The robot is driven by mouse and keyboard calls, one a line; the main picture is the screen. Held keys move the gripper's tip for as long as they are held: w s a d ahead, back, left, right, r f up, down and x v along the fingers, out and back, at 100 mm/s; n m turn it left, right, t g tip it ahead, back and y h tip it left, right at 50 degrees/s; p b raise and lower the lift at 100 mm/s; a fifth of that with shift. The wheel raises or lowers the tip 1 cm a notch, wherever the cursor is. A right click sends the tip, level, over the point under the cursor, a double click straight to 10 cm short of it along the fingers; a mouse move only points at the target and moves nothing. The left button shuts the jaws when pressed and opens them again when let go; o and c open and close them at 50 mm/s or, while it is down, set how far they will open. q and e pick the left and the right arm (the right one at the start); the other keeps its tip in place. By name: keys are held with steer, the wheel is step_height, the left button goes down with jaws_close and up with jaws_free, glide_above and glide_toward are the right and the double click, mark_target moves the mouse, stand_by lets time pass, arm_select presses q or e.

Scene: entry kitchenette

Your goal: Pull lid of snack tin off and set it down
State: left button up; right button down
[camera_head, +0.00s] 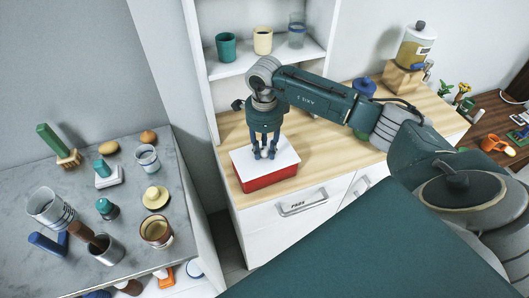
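The snack tin appears to be the red box (268,180) on the wooden counter, with a flat white lid (246,161) on top. The lid looks level and covers the box. My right gripper (264,154) points straight down over the middle of the lid, its fingertips at or just above the surface. A narrow gap shows between its two fingers; whether they hold a small knob there I cannot tell. My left gripper is not in view.
Bare wooden counter (310,140) lies right of the tin, with a blue jar (364,87) and drink dispenser (416,45) further along. A shelf with cups (262,41) stands behind. A grey marble counter (125,215) at left holds several cups and jars.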

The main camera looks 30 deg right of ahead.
mark_target(262, 150)
steer(key=shift+r, duration=0.1)
steer(key=shift+w+r, duration=0.1)
steer(key=shift+r, duration=0.2)
steer(key=shift+r+p, duration=1.85)
steer(key=shift+r, duration=1.3)
steer(key=shift+a+n+b, duration=0.4)
steer(key=shift+n, duration=0.1)
steer(key=s+a+n+b, duration=1.1)
steer(key=s+n, duration=0.4)
steer(key=n, duration=0.8)
steer(key=shift+a+r+n, duration=0.3)
steer(key=shift+a+r, duration=0.1)
steer(key=shift+a, duration=0.4)
